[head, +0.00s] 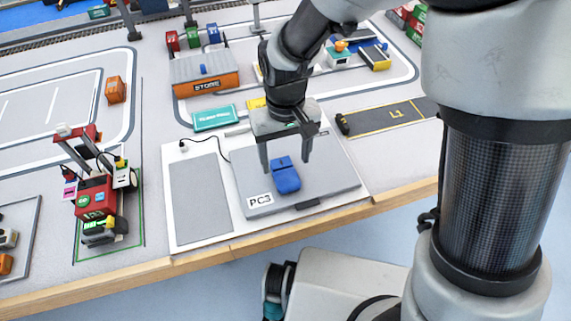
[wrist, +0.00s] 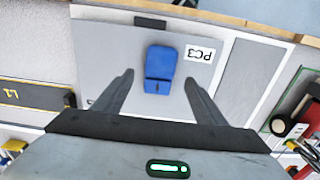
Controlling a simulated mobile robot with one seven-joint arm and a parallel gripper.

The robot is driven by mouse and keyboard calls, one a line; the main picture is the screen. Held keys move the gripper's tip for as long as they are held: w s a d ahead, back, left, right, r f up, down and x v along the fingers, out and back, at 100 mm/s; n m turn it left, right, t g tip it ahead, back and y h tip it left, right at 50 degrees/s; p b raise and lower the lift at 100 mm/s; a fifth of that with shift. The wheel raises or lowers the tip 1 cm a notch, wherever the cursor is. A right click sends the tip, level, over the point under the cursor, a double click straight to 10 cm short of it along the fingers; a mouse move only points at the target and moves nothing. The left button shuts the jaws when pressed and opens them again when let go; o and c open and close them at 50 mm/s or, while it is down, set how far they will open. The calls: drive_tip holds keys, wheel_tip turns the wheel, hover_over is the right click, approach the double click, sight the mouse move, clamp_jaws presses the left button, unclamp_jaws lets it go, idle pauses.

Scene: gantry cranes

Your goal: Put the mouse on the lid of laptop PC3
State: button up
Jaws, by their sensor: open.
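The blue mouse (head: 286,176) lies on the grey closed lid of laptop PC3 (head: 330,173), to the right of the white PC3 label. In the wrist view the mouse (wrist: 160,69) rests on the lid (wrist: 105,45), with the label beside it. My gripper (head: 285,165) is open above the lid, its fingers pointing down on either side of the mouse. In the wrist view the open fingertips (wrist: 158,74) are spread wide, with a gap between each finger and the mouse. Nothing is held.
A grey pad (head: 200,197) lies left of the laptop on a white board. Behind are a teal box (head: 213,118) and the orange STORE block (head: 207,86). A red crane model (head: 95,195) stands at the left. The L1 strip (head: 390,118) is at right. The wooden table edge (head: 230,250) runs along the front.

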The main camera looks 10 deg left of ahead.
sight(286, 173)
wheel_tip(286, 173, up, 7)
drive_tip(key=p, duration=0.1)
drive_tip(key=d+r+m+t+y, duration=0.1)
drive_tip(key=d+r+m+t, duration=0.2)
drive_tip(key=d+r, duration=1)
drive_tip(key=s+d+r+m+t, duration=0.1)
drive_tip(key=s+d, duration=0.2)
drive_tip(key=d, duration=0.2)
drive_tip(key=s+d+r+m+t+h, duration=0.1)
drive_tip(key=s+d+m, duration=0.1)
drive_tip(key=s+d, duration=0.2)
drive_tip(key=d, duration=0.2)
drive_tip(key=shift+s+d+r+t, duration=0.15)
drive_tip(key=shift+d+r+t, duration=0.1)
drive_tip(key=shift+d+t, duration=0.05)
